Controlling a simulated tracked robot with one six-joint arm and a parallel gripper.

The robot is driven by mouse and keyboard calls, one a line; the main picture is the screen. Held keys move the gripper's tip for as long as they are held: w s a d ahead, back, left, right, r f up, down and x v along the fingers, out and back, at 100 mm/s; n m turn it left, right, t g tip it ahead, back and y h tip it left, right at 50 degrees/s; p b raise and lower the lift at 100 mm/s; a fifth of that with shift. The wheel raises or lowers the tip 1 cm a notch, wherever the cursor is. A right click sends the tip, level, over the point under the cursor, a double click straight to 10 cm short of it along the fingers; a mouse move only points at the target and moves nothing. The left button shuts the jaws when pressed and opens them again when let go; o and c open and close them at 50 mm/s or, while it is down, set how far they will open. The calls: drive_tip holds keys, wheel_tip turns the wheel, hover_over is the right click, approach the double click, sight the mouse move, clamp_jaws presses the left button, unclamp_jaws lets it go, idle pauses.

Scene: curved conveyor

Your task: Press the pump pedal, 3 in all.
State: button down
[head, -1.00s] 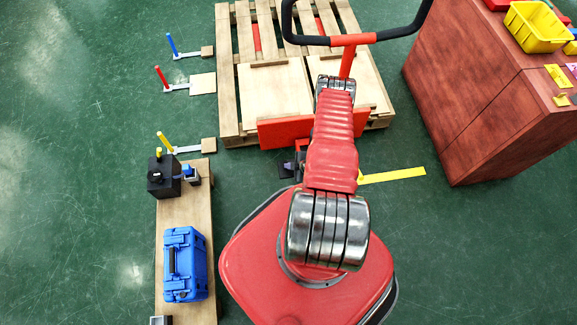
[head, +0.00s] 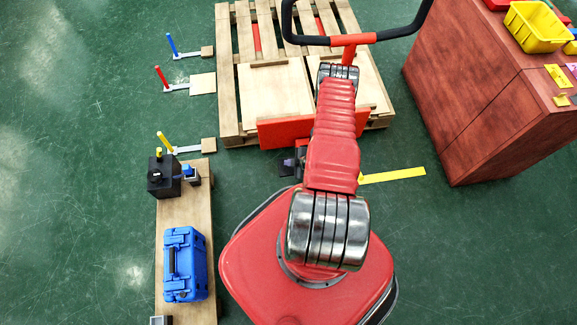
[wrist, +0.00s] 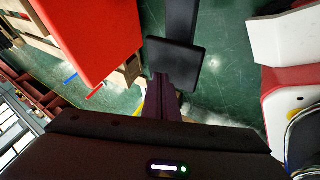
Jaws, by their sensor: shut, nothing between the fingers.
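The pump pedal is a black flat plate on a dark bar; its plate (wrist: 175,55) is at the upper middle of the wrist view. In the head view a dark plate (head: 286,169) shows just left of my arm, below the red panel of the pallet truck (head: 305,131). My gripper (wrist: 162,77) has its dark purple fingers together, with nothing between them. The fingertips overlap the plate's near edge in the wrist view; I cannot tell if they touch it. In the head view my arm hides most of the gripper.
The truck's black handle loop (head: 400,30) rises behind my arm. A wooden pallet (head: 228,75) lies beyond the red panel. A red-brown cabinet (head: 480,100) stands at the right. A plank (head: 200,220) with a blue case (head: 185,265) lies at the left.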

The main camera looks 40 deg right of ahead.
drive_tip(key=shift+r, duration=2.5)
drive_tip(key=shift+r, duration=0.1)
idle(1.0)
wheel_tip(320, 180, up, 4)
drive_tip(key=shift+f, duration=0.25)
drive_tip(key=shift+f, duration=0.15)
drive_tip(key=shift+f, duration=4.3)
drive_tip(key=shift+f, duration=0.35)
